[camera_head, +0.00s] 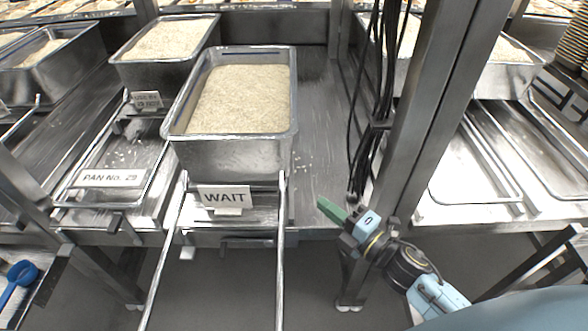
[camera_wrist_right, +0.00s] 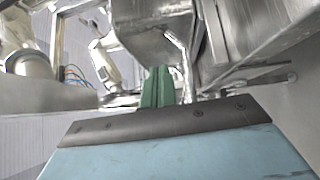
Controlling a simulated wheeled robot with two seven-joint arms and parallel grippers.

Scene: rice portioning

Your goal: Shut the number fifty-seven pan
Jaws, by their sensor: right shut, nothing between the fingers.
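A deep steel pan (camera_head: 235,150) full of rice stands at the centre on a slide frame whose two rails stick out toward me. A tag reading "WAIT" (camera_head: 224,197) hangs at its front. I can read no number fifty-seven on any tag. My right gripper (camera_head: 328,208) is shut and empty, to the right of this pan's front and apart from its rail. In the right wrist view its green fingers (camera_wrist_right: 157,88) are together, below a metal pan-like body (camera_wrist_right: 150,35). My left gripper is not in view.
An empty slide with a "PAN No. 29" tag (camera_head: 112,178) is at left. Another rice pan (camera_head: 164,42) stands behind it. A steel post (camera_head: 415,110) and hanging black cables (camera_head: 366,100) stand close by my right gripper. A blue tool (camera_head: 20,272) lies at lower left.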

